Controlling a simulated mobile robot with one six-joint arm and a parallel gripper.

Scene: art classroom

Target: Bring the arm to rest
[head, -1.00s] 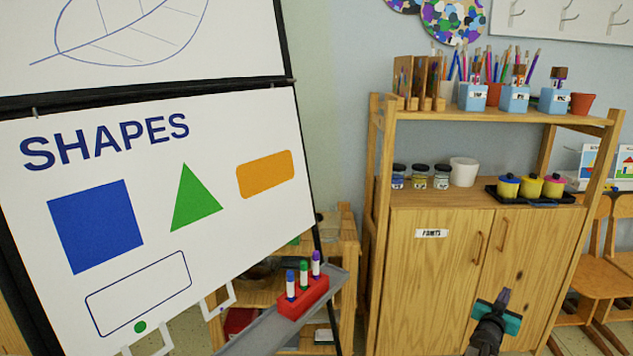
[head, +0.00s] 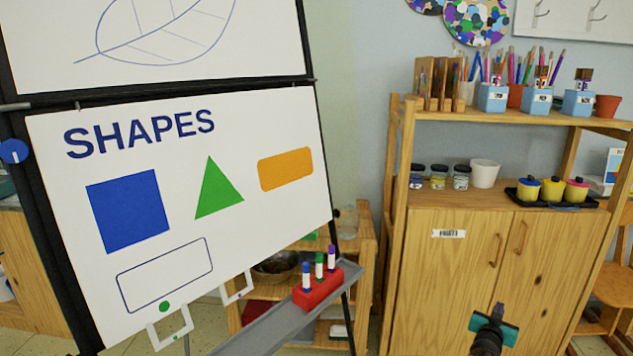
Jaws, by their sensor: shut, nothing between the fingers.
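My gripper (head: 498,312) is at the lower right of the head view, in front of the wooden cabinet doors. It is dark with a teal part across it, and it is shut with nothing held. Only the end of my arm shows, at the bottom edge. It appears clear of the cabinet (head: 455,275), though the exact gap cannot be told.
An easel board (head: 230,243) with painted shapes fills the left. Its grey tray (head: 262,333) bears a red marker holder (head: 318,290) with several markers. Paint jars and pots stand on the cabinet, and brush cups on the shelf above (head: 455,115). A wooden chair (head: 610,290) is at right.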

